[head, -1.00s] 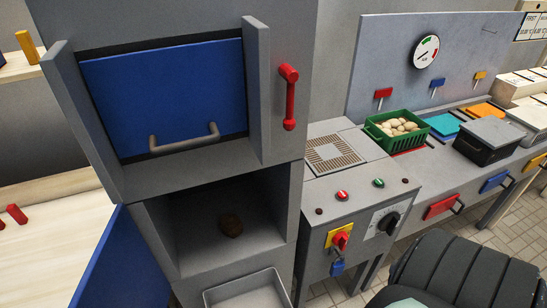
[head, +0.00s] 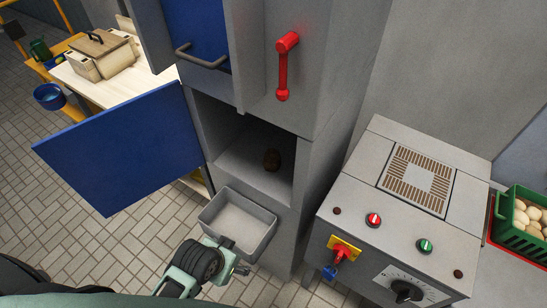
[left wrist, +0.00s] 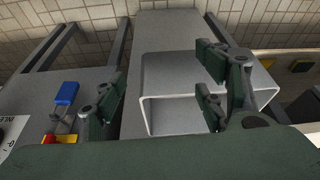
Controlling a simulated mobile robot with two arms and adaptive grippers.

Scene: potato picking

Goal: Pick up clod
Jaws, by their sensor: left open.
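My right gripper is not in view.
A blue door (head: 122,148) stands open left of the compartment. The grey tray (head: 205,212) juts out below the opening. A red handle (head: 283,68) sits above right. A control console (head: 340,200) stands to the right, with a green crate of potatoes (head: 510,236) beyond.

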